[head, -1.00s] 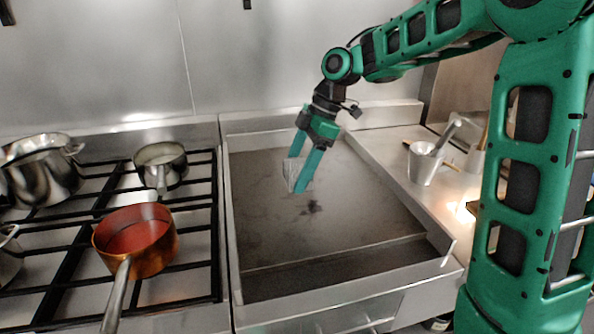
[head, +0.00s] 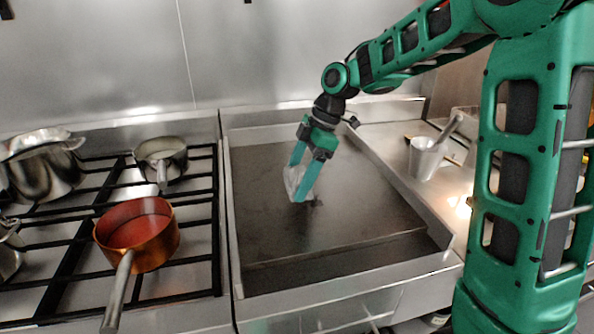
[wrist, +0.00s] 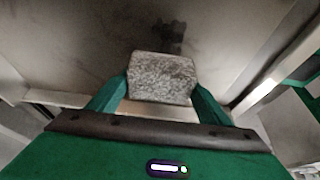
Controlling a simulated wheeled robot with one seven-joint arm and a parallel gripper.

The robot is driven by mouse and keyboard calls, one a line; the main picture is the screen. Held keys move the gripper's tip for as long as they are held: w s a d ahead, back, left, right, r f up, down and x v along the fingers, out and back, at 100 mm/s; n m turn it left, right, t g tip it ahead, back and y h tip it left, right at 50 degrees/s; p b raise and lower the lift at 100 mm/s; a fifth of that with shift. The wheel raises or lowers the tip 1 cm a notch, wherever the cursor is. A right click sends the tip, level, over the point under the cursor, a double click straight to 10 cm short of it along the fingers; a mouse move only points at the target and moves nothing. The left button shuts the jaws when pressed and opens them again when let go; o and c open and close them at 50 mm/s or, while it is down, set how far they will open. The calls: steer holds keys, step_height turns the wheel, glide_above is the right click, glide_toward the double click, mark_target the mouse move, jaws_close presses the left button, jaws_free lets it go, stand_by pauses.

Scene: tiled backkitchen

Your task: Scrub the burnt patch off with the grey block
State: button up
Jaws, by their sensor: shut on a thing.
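My gripper (head: 304,180) is shut on the grey block (head: 292,182), low over the griddle plate (head: 265,225). In the wrist view the speckled block (wrist: 162,78) sits between the two green fingers. The burnt patch (wrist: 172,38) is a dark blotch on the plate, just beyond the block in the wrist view. In the head view only a bit of the patch (head: 317,202) shows beside the fingertips; the rest is hidden. I cannot tell whether the block touches the plate.
Raised metal walls edge the griddle, with a trough (head: 340,260) along its front. A stove with a copper pan (head: 150,258), a small pot (head: 172,150) and a large pot (head: 45,175) stands at left. A metal cup (head: 424,160) stands on the right counter.

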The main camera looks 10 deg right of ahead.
step_height(320, 180, down, 4)
steer(key=shift+r, duration=0.25)
steer(key=shift+d+f, duration=0.1)
steer(key=shift+c, duration=0.6)
steer(key=shift+d+f, duration=0.15)
steer(key=shift+d, duration=3.55)
steer(key=shift+a, duration=3.85)
steer(key=shift+a+r, duration=0.1)
steer(key=shift+r, duration=3.95)
